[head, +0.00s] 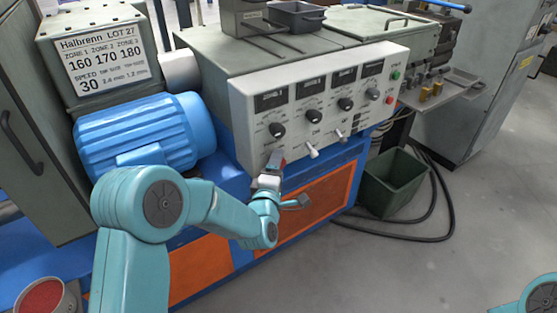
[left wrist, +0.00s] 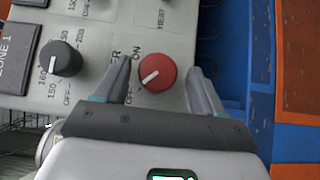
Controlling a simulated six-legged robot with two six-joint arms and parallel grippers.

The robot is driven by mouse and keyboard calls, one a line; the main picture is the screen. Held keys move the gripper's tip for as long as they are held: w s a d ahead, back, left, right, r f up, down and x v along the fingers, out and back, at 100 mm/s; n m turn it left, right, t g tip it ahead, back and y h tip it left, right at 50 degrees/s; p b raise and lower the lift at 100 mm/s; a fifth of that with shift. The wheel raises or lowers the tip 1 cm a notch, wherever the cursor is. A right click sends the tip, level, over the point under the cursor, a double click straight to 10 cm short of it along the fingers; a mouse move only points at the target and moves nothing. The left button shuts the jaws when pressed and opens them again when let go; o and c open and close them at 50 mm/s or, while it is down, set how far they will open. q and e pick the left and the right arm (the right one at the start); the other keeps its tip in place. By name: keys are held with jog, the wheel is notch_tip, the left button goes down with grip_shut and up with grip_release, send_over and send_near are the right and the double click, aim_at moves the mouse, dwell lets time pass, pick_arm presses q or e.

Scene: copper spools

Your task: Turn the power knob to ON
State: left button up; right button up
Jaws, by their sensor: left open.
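The red power knob (left wrist: 157,72) sits on the pale control panel (left wrist: 105,45) in the left wrist view. Its white mark points to the lower left in that view, while the label ON stands above its upper left; part of the lettering is hidden by a finger. My left gripper (left wrist: 158,85) is open, with one finger on each side of the knob; I cannot tell whether either finger touches it. In the head view my left gripper (head: 273,166) is at the panel's lower left corner and mostly covers the knob. My right gripper is out of view.
A black zone knob (left wrist: 60,58) is left of the fingers in the wrist view. More black knobs (head: 312,116) and small white levers (head: 312,151) line the panel. A blue motor (head: 140,130) stands left of the panel. A green bin (head: 396,182) stands right.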

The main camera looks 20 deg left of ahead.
pick_arm(q)
jog(key=shift+r, duration=0.15)
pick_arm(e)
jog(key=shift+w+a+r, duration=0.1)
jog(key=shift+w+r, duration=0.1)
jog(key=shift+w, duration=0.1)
pick_arm(q)
jog(key=shift+w, duration=0.15)
jog(key=c, duration=1.1)
jog(key=shift+o, duration=0.2)
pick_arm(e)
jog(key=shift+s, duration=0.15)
